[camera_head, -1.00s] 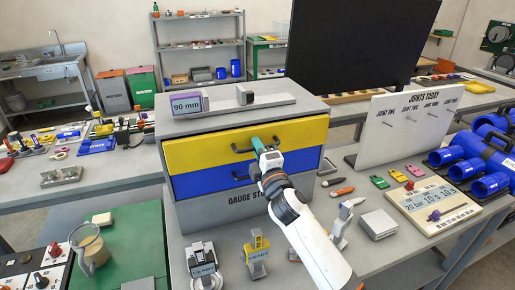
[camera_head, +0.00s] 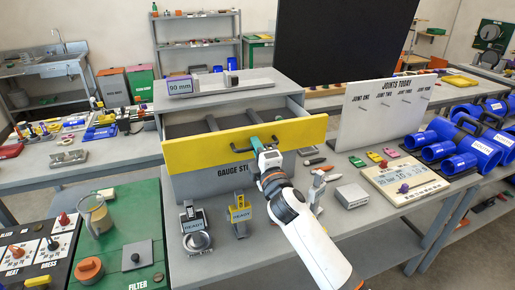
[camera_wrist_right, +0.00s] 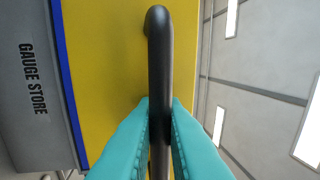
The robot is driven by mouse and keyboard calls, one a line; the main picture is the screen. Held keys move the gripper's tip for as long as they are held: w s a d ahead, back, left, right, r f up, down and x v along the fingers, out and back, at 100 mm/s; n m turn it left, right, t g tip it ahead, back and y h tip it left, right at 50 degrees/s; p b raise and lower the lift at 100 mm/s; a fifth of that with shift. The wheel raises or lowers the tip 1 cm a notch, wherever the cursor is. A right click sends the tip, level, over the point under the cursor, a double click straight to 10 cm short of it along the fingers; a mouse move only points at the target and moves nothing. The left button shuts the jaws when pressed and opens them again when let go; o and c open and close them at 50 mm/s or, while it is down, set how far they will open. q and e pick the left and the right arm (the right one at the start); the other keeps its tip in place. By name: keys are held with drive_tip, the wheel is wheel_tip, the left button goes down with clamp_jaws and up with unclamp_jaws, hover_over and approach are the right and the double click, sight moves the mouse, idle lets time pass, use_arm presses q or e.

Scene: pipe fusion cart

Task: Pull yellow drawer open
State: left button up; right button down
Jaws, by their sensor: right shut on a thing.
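The yellow drawer (camera_head: 205,150) stands well out from the grey gauge store cabinet (camera_head: 215,97), and its divided inside shows behind the front. My right gripper (camera_head: 262,144) is at the dark handle on the drawer front. In the right wrist view, the teal fingers (camera_wrist_right: 160,130) are shut on the black handle (camera_wrist_right: 159,60), one on each side of it. The blue drawer is mostly hidden below the yellow one in the head view; a blue strip (camera_wrist_right: 66,80) of it shows in the wrist view. My left gripper is not in view.
Two READY-labelled clamps (camera_head: 239,214) stand on the bench in front of the cabinet. A joints board (camera_head: 385,112), a timer panel (camera_head: 403,181) and blue pipe fittings (camera_head: 465,145) are at the right. A jug (camera_head: 93,215) stands on the green top at the left.

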drive_tip(key=shift+w, duration=0.1)
drive_tip(key=c, duration=1.8)
unclamp_jaws()
drive_tip(key=shift+c, duration=0.2)
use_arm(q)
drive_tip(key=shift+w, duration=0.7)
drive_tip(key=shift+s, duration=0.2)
use_arm(e)
drive_tip(key=shift+s+d+f, duration=0.1)
drive_tip(key=shift+s+f, duration=0.05)
drive_tip(key=shift+s, duration=0.15)
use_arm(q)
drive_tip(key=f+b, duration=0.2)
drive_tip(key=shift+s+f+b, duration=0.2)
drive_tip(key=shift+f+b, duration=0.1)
use_arm(e)
drive_tip(key=v, duration=1.1)
drive_tip(key=shift+s, duration=0.25)
